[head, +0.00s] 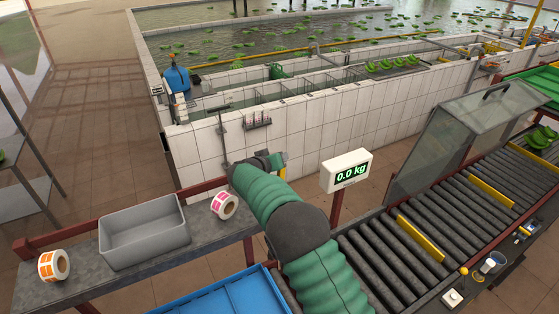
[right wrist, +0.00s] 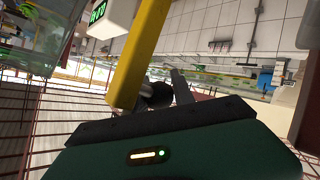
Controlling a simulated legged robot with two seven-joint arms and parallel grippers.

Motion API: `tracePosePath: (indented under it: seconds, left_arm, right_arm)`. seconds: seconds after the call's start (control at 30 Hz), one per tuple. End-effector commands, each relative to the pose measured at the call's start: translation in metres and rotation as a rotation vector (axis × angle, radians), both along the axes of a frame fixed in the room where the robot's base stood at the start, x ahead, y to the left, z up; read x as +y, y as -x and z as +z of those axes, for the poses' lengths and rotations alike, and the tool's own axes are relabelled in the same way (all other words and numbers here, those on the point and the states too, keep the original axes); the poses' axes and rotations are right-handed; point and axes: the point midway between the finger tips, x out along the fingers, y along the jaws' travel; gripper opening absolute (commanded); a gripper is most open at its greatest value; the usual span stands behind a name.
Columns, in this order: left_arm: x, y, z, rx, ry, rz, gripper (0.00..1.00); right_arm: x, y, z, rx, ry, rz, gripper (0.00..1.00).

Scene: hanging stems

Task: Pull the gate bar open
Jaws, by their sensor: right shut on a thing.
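My right arm reaches forward from the bottom of the head view, and its gripper (head: 272,162) is beyond the roller conveyor's near end. A small part of a yellow bar (head: 282,160) shows at the gripper, mostly hidden by my arm. In the right wrist view the yellow gate bar (right wrist: 141,52) runs up from the jaws, close to the camera. The dark fingers of my right gripper (right wrist: 157,97) are shut on it. The exact contact is partly hidden by the gripper's housing. My left gripper is not in view.
A scale display (head: 349,171) reading 0.0 kg stands right of my arm. The roller conveyor (head: 400,265) carries yellow crossbars (head: 420,238) and a clear hood (head: 455,130). A grey bin (head: 145,245) and label rolls (head: 225,206) sit on the left shelf. A tiled tank wall (head: 300,135) stands behind.

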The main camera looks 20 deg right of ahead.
Motion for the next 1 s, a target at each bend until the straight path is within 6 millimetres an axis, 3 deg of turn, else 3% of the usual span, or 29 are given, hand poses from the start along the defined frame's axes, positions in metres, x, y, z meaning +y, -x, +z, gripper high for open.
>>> tracePosePath:
  seconds: [0.03, 0.2, 0.87, 1.0]
  left_arm:
    - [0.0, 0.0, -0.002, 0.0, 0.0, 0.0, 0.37]
    - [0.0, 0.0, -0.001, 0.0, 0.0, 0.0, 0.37]
    - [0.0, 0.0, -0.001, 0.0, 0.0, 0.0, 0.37]
    - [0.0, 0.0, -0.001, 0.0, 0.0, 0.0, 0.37]
  right_arm:
    - [0.007, 0.002, -0.016, 0.018, -0.016, 0.006, 0.31]
    - [0.005, 0.002, -0.015, 0.018, -0.014, 0.004, 0.51]
    - [0.001, 0.002, -0.011, 0.013, -0.008, 0.0, 0.51]
    - [0.008, 0.007, -0.005, 0.012, -0.008, 0.002, 0.51]
